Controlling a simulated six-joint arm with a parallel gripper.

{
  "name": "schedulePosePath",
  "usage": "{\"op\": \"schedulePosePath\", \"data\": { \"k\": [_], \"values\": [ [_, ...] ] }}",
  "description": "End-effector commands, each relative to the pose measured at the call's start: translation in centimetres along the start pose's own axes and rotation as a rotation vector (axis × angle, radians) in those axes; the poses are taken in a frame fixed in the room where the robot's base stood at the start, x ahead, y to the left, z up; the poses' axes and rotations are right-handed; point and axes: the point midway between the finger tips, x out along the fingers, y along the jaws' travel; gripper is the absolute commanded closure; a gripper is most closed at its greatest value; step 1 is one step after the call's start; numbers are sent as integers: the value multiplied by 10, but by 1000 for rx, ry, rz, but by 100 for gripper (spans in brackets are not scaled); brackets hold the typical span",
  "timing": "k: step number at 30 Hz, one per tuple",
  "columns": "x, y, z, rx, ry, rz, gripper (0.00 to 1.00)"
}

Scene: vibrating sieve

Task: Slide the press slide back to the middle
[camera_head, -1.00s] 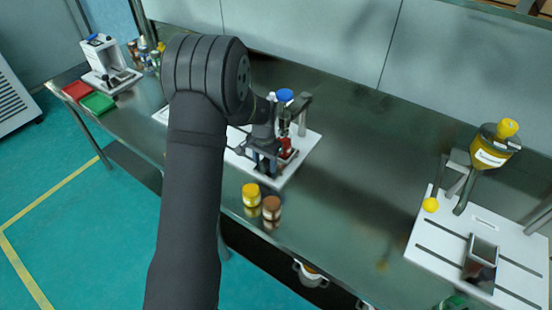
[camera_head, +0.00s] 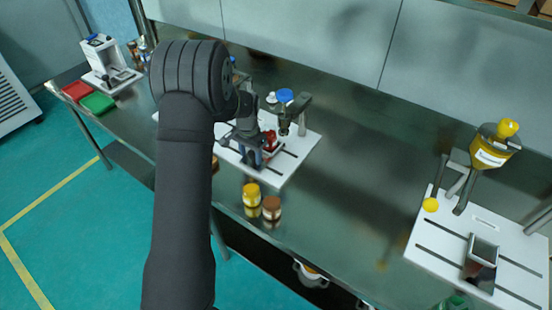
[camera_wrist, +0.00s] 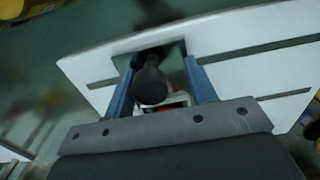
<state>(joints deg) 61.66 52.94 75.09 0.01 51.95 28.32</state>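The press stands on a white slotted plate (camera_head: 293,163) in the head view, with a blue-capped press head (camera_head: 285,96) over its right part. The press slide, with red in it (camera_head: 270,141), sits on the plate left of the press head. My gripper (camera_head: 256,152) is low over the plate at the slide. In the wrist view its two blue fingers (camera_wrist: 160,66) lie on either side of the slide and appear closed on it. A dark round-ended rod (camera_wrist: 150,86) lies between the fingers in that view and hides part of the slide; finger contact is partly hidden.
A yellow-lidded jar (camera_head: 251,194) and a brown-lidded jar (camera_head: 271,207) stand near the table's front edge. Another white slotted station (camera_head: 430,240) with a yellow hopper (camera_head: 488,153) is on the right. Red (camera_head: 77,91) and green trays (camera_head: 97,103) lie far left. The middle right table is clear.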

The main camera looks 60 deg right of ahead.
Motion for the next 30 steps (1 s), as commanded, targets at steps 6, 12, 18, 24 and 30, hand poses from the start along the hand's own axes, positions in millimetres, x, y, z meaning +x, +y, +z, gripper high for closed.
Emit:
{"op": "schedulePosePath", "data": {
  "k": [6,12,18,24,30],
  "values": [
    [0,-14,0,-1,0,0,49],
    [0,-26,0,-1,0,0,49],
    [0,-38,0,-1,0,0,49],
    [0,-50,0,-1,-1,0,49],
    [0,-62,0,-1,0,0,49]
  ]
}}
